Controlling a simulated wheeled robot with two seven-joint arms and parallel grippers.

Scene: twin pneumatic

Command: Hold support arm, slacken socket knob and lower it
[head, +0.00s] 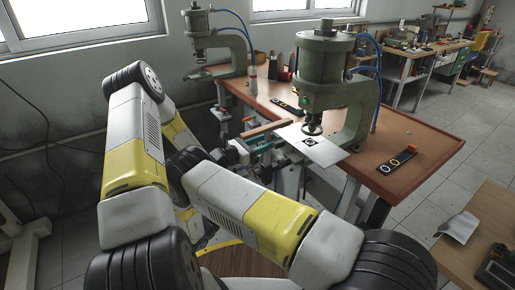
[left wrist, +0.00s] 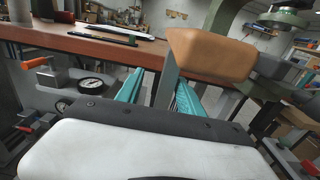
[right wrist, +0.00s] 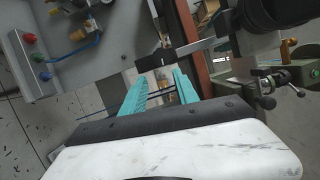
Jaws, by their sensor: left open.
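A tan bar (head: 265,130), apparently the support arm's top, juts from the bench front. In the left wrist view its blunt end (left wrist: 212,55) stands close beyond my left gripper (left wrist: 160,80), with a grey upright below it. My left gripper (head: 262,148) is open, its teal fingers apart; contact with the upright is unclear. My right gripper (right wrist: 160,75) has its teal fingers apart and looks empty; it is hidden in the head view. A black piece on a grey rod (right wrist: 156,60) lies just beyond its fingertips. A black-ended clamp handle (right wrist: 267,87) is right of it; which is the socket knob is unclear.
The brown bench (head: 410,150) carries a near green press (head: 325,75) and a far press (head: 212,45). A white marked plate (head: 312,146) sits under the near press. A pressure gauge (left wrist: 91,84) and a button box (right wrist: 35,65) are near the wrists. A wooden table (head: 490,215) stands right.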

